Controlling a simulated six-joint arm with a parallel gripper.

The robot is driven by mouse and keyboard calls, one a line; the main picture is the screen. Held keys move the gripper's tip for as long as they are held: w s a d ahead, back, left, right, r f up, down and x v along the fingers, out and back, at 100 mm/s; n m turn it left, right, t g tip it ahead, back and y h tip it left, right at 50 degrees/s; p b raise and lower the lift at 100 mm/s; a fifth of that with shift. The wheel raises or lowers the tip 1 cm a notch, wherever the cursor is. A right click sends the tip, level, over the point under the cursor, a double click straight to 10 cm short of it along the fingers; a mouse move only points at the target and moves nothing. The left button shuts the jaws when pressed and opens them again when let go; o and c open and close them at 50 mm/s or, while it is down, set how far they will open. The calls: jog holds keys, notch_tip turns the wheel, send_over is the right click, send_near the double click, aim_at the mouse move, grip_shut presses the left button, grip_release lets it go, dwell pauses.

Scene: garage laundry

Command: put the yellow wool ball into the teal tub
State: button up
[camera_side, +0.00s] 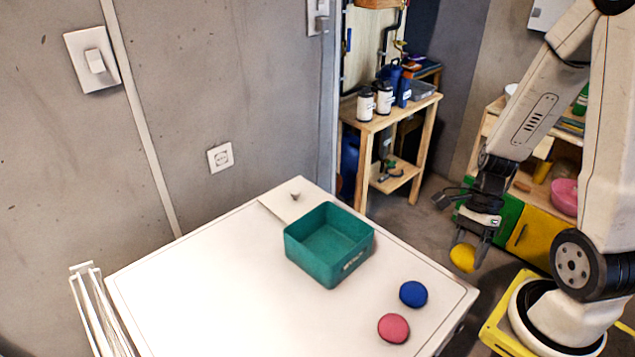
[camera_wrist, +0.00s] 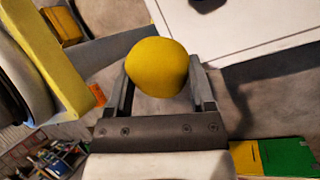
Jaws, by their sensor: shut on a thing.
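My gripper (camera_side: 469,250) is shut on the yellow wool ball (camera_side: 462,257), to the right of the white table's edge in the side view. In the wrist view, the ball (camera_wrist: 157,67) sits between the two fingers of my gripper (camera_wrist: 160,88). The teal tub (camera_side: 331,271) stands upright on the table, to the left of my gripper. The tub is open at the top, and the inside that shows is empty.
A blue ball (camera_side: 413,294) and a pink ball (camera_side: 393,328) lie on the white table (camera_side: 215,290), in front of the tub and to its right. The left part of the table is clear. A wooden shelf (camera_side: 392,118) with bottles stands behind.

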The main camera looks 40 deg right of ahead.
jog(key=n+g, duration=0.1)
jog(key=n, duration=0.1)
jog(key=w+n+g+h, duration=0.1)
jog(key=n, duration=0.1)
jog(key=a+n+h, duration=0.1)
jog(key=n, duration=0.1)
jog(key=shift+w+r+n+g, duration=0.15)
jog(key=shift+w+n+g, duration=0.2)
jog(key=shift+n+g, duration=0.05)
jog(key=w+a+r+n+t+h, duration=0.1)
jog(key=w+a+n+h, duration=0.2)
jog(key=n, duration=0.8)
jog(key=w+a+r+n+t+h, duration=0.1)
jog(key=w+a+n+h, duration=0.3)
jog(key=n, duration=0.6)
jog(key=shift+w+a+r+n+t+h, duration=0.35)
jog(key=shift+w+r+h, duration=0.55)
jog(key=shift+w, duration=1)
jog(key=shift+d+f, duration=0.1)
jog(key=shift+f, duration=0.05)
send_over(335, 249)
jog(key=f, duration=0.5)
jog(key=s+f, duration=0.1)
jog(key=f, duration=0.2)
jog(key=shift+f, duration=0.1)
jog(key=shift+w+f, duration=0.55)
